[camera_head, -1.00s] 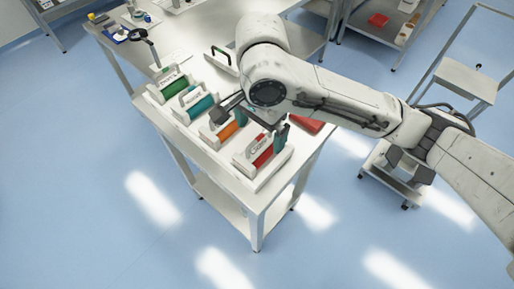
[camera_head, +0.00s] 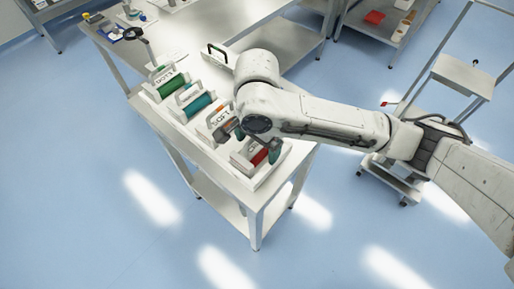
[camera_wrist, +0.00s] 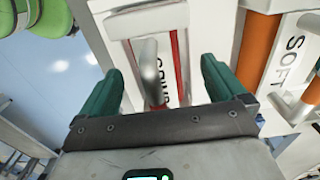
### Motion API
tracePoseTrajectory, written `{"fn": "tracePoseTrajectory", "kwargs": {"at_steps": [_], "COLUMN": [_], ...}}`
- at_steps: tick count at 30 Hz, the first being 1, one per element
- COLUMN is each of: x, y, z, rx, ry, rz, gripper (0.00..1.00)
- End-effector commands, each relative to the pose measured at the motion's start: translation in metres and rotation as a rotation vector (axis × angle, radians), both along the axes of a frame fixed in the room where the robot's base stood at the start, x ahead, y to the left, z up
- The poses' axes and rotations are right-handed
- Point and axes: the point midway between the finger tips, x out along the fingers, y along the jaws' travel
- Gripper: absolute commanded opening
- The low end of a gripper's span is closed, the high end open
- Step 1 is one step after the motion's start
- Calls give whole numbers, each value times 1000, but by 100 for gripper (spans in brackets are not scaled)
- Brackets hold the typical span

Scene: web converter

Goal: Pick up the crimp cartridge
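The crimp cartridge (camera_head: 246,159), a pale block with a red roller, sits at the near end of the row on the table. In the wrist view its white face (camera_wrist: 178,45) shows a red strip, partly hidden lettering and a grey bar handle (camera_wrist: 149,70). My gripper (camera_head: 255,143) is over this cartridge. In the wrist view my gripper (camera_wrist: 160,82) is open, with green fingers on either side of the handle and visible gaps to it. The fingertips' depth relative to the handle is hard to tell.
An orange-roller cartridge marked SOFT (camera_wrist: 292,50) is close beside my right finger. Teal (camera_head: 198,104) and green (camera_head: 172,87) roller cartridges stand farther along the row. Green rounded shapes (camera_wrist: 45,17) show at upper left in the wrist view. A magnifier (camera_head: 135,34) stands farther back.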

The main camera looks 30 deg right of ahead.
Motion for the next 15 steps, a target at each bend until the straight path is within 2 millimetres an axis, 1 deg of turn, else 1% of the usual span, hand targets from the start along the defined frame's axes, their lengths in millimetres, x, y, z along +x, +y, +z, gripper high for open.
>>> {"fn": "tracePoseTrajectory", "kwargs": {"at_steps": [1,2,15], "x": [0,0,0], "y": [0,0,0], "z": [0,0,0], "rx": [0,0,0], "ry": [0,0,0], "rz": [0,0,0], "gripper": [92,89,47]}}
